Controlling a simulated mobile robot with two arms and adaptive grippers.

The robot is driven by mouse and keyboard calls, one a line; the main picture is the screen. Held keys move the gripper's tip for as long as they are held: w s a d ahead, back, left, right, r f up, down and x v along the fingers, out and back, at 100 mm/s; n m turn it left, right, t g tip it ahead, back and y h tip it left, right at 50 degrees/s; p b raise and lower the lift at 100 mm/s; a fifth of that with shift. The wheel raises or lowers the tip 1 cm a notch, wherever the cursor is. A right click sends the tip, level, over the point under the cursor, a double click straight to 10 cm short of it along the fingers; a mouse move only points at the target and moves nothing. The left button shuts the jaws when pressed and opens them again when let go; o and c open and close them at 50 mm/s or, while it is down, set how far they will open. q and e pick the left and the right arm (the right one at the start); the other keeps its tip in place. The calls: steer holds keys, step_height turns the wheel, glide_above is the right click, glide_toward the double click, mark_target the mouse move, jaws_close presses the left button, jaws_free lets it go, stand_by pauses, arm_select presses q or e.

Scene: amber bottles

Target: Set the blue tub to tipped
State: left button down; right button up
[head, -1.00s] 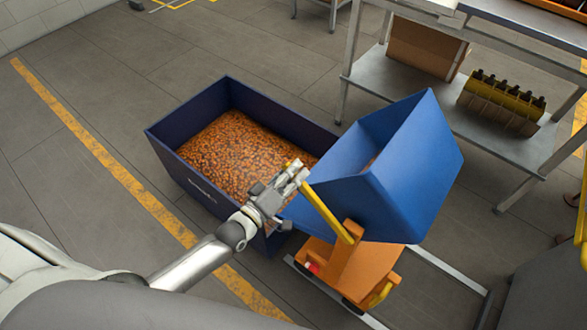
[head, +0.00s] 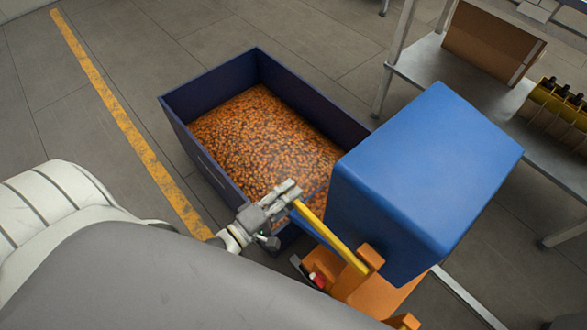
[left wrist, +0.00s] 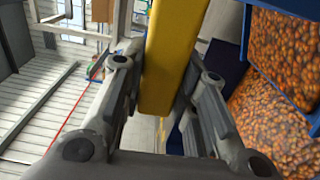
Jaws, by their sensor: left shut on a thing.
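The blue tub (head: 430,165) is swung far over on its orange stand (head: 375,290). Its closed underside faces up and its mouth is turned down and away, hidden from the head view. A yellow lever (head: 330,238) runs from the stand beside the tub. My left gripper (head: 291,197) is shut on the lever's far end, above the near edge of the dark blue bin. In the left wrist view the yellow lever (left wrist: 168,65) lies between both fingers. My right gripper is not in view.
A dark blue bin (head: 182,135) full of orange-brown pieces (head: 265,140) stands beside the tub. A metal shelf table (head: 430,70) with a cardboard box (head: 490,42) is at upper right. Open floor with a yellow line (head: 115,105) lies at left.

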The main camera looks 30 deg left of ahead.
arm_select(q)
steer(key=shift+s+f, duration=0.1)
steer(key=shift+f, duration=0.25)
steer(key=c, duration=1.1)
jaws_free()
steer(key=shift+r, duration=0.1)
steer(key=v, duration=1.2)
